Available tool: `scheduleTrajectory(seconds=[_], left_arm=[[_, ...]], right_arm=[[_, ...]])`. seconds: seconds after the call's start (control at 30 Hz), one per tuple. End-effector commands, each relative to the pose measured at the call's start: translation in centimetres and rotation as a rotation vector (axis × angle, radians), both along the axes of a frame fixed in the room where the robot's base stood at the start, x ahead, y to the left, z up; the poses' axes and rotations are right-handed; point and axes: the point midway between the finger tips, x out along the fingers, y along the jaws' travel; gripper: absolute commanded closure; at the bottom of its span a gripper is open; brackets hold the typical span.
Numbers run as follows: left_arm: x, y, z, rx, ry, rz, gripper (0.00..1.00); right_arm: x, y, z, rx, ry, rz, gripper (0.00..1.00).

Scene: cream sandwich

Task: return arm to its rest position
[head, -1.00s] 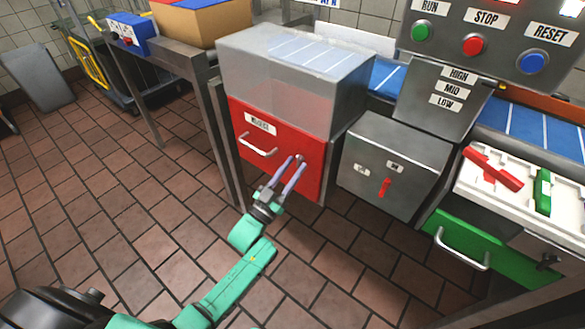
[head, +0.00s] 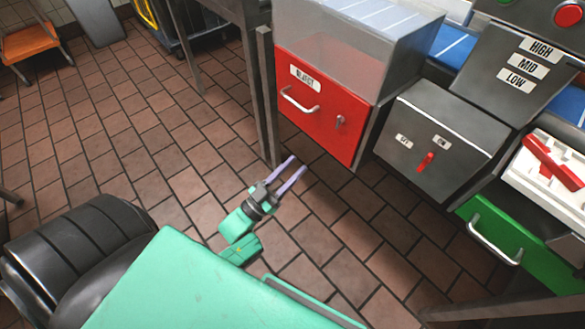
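My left gripper (head: 292,173) shows in the middle of the head view, in front of and below the red reject drawer (head: 320,105). Its two purple fingers are apart with nothing between them. It is clear of the drawer front and its handle. My green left arm (head: 180,285) is folded close to the camera and fills the lower part of the view. The red drawer looks shut. My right gripper is not in view.
A grey switch box (head: 440,130) with a red lever (head: 426,162) stands right of the drawer. A green drawer (head: 515,250) with a metal handle is at the lower right. A metal table leg (head: 267,95) stands left of the red drawer. Tiled floor (head: 110,140) is open on the left.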

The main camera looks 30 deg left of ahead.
Motion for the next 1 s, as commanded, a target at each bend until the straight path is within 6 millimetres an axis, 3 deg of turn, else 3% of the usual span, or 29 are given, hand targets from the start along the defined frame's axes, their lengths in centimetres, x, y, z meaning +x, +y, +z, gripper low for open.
scheduleTrajectory(seconds=[0.47, 0.57, 0.67, 0.77, 0.8, 0.9, 1.0], left_arm=[[-0.1, 0.0, 0.0, 0.0, -0.001, 0.0, 0.61], [0.1, 0.1, -1.0, 0.01, 0.031, 0.008, 0.61], [0.5, 0.6, -5.6, 0.062, 0.183, 0.043, 0.61], [-0.3, 1.7, -14.0, 0.151, 0.457, 0.095, 0.61], [-1.3, 2.2, -17.7, 0.191, 0.584, 0.114, 0.61], [-5.3, 3.5, -25.9, 0.286, 0.883, 0.146, 0.61], [-10.2, 4.5, -31.9, 0.365, 1.137, 0.158, 0.61]], right_arm=[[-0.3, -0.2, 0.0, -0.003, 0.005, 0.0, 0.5], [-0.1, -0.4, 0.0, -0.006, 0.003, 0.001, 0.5], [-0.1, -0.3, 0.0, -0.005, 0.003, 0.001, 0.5], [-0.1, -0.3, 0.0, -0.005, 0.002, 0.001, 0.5], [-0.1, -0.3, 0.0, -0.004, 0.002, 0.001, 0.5], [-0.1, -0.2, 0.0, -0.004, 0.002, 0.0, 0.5], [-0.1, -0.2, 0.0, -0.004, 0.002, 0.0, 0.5]])
